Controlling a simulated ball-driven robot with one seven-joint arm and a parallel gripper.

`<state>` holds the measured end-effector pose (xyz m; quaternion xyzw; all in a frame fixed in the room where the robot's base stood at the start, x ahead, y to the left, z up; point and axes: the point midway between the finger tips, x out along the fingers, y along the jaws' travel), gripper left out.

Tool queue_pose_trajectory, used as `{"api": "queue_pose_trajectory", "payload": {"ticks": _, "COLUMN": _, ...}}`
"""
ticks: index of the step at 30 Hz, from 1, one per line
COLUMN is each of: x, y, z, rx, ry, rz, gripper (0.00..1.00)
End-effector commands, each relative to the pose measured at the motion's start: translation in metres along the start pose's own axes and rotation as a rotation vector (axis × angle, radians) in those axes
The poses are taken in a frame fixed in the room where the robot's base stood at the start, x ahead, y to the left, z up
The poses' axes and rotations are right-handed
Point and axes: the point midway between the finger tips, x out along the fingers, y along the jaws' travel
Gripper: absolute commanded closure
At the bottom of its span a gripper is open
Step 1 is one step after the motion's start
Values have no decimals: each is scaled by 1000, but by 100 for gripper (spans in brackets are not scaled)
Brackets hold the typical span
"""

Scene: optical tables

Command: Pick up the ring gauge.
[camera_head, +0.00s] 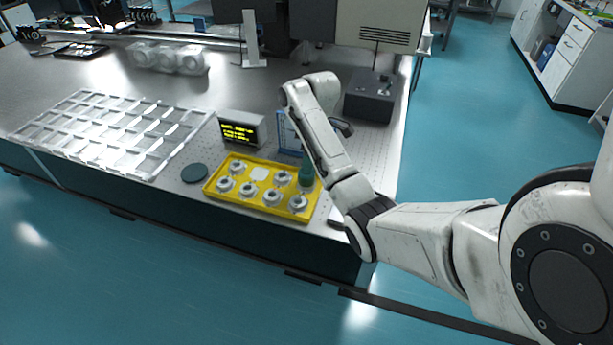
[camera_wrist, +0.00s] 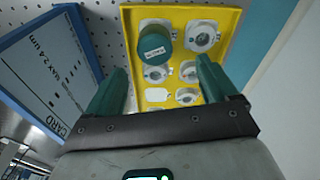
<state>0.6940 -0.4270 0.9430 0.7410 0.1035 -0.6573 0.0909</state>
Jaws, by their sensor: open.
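Several silvery ring-shaped pieces sit in a yellow tray on the optical table, among them a front-right ring (camera_head: 297,203) and a front-left ring (camera_head: 225,184). In the wrist view, rings show at the tray's far end (camera_wrist: 201,38) and between my fingers (camera_wrist: 155,74). I cannot tell which piece is the ring gauge. A teal cylinder (camera_head: 306,174) with a white label stands at the tray's back-right corner; it also shows in the wrist view (camera_wrist: 153,45). My gripper (camera_wrist: 165,75) is open and empty above the tray, its teal fingers apart.
The yellow tray (camera_head: 210,188) lies near the table's front edge. A blue-framed card (camera_wrist: 40,75) stands beside it. A small display (camera_head: 241,128), a dark disc (camera_head: 195,173), a white grid rack (camera_head: 60,145) and a dark box (camera_head: 370,97) are also on the table.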

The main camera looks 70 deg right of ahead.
Motion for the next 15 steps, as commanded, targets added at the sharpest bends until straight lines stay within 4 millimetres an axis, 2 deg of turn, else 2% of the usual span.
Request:
{"api": "queue_pose_trajectory", "payload": {"ticks": 3, "x": 18, "y": 0, "z": 0, "rx": 1, "ry": -2, "rz": -2, "gripper": 14}}
{"api": "queue_pose_trajectory", "payload": {"ticks": 11, "x": 35, "y": 2, "z": 0, "rx": 2, "ry": -1, "rz": -1, "gripper": 14}}
{"api": "queue_pose_trajectory", "payload": {"ticks": 15, "x": 52, "y": 6, "z": 1, "rx": 2, "ry": -2, "rz": -2, "gripper": 14}}
